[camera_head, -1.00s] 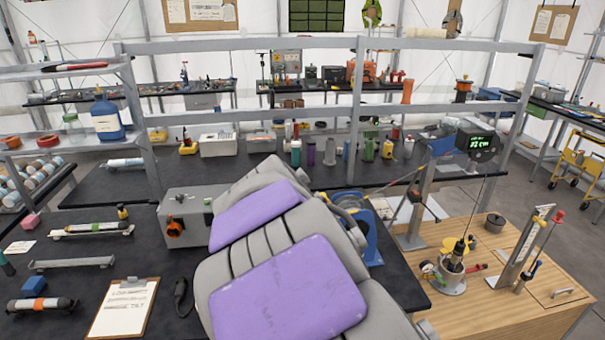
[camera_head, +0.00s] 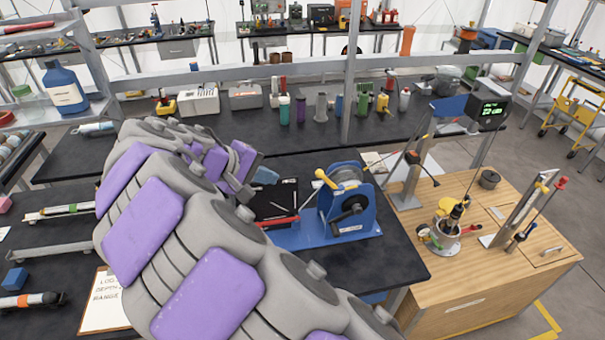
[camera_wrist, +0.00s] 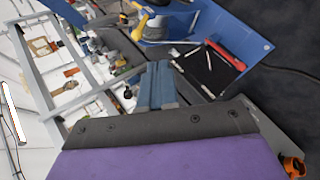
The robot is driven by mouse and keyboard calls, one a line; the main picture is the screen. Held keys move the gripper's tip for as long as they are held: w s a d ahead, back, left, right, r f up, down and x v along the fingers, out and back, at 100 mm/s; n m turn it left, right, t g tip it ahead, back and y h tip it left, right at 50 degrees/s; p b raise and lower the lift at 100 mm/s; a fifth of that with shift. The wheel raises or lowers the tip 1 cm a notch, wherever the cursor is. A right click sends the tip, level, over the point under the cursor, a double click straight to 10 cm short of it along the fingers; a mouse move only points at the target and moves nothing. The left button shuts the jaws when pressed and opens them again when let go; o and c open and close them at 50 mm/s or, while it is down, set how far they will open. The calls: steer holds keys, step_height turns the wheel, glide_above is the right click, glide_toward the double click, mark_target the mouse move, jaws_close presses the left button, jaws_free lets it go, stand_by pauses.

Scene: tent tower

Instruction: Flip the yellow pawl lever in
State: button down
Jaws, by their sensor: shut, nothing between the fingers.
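The blue winch (camera_head: 350,205) stands on the black bench, with a drum and a black crank hub on its near side. The yellow pawl lever (camera_head: 327,179) sticks up and to the left at the winch's upper left. My gripper (camera_head: 267,175) is left of the lever, clearly apart from it, with its bluish fingers together and nothing between them. The fingers also show in the wrist view (camera_wrist: 155,85). There the blue winch base (camera_wrist: 235,28) is at the top, with a red-handled item (camera_wrist: 225,55) on it.
A black tray (camera_head: 280,197) with small tools lies between my gripper and the winch. A wooden cabinet (camera_head: 480,235) with a gauge pot and a display stands to the right. A grey metal frame (camera_head: 350,110) rises behind the bench. Several bottles stand on the bench behind.

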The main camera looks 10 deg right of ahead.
steer(key=d+r+b+x, duration=0.1)
steer(key=r+b+x, duration=0.1)
steer(key=x, duration=1)
steer(key=shift+w+d, duration=0.5)
steer(key=shift+d, duration=0.05)
